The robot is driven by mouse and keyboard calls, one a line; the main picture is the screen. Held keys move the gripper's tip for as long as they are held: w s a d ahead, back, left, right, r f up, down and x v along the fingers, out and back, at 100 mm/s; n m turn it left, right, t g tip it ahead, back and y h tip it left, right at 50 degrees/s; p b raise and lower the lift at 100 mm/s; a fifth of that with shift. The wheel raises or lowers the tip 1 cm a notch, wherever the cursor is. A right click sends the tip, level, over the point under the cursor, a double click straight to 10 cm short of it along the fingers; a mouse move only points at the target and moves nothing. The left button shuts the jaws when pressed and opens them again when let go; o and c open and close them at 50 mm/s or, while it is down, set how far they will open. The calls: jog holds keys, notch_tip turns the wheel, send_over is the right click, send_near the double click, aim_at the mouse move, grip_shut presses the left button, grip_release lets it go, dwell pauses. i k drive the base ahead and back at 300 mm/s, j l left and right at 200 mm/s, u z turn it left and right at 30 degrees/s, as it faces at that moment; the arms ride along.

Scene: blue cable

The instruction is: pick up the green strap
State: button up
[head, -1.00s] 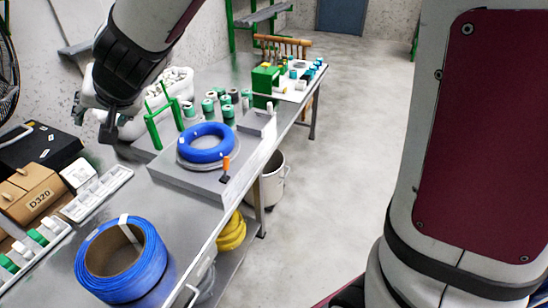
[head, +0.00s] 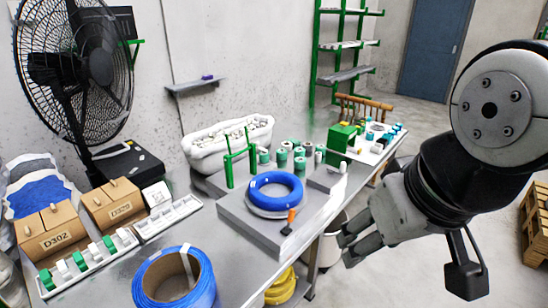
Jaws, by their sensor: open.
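Several green pieces, one of them at the near end (head: 47,279), stand among white ones in a long white tray (head: 66,284) at the table's left. I cannot tell whether one of these is the green strap. A green upright frame (head: 229,169) stands farther back on the table. My gripper (head: 347,250) is open and empty, off the right side of the table and well apart from the tray.
A blue cable coil (head: 276,194) lies on a grey platform (head: 246,225). A larger blue roll (head: 205,292) is at the near edge. Brown boxes (head: 50,235) and a fan (head: 75,65) stand left.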

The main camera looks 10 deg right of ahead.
aim_at(46, 276)
jog(key=u, duration=1.45)
jog(key=i+l+u, duration=0.15)
jog(key=l, duration=0.2)
jog(key=i+l+u, duration=0.1)
jog(key=i+l, duration=0.15)
jog(key=l, duration=0.15)
jog(key=i+l+u, duration=0.15)
jog(key=l, duration=0.25)
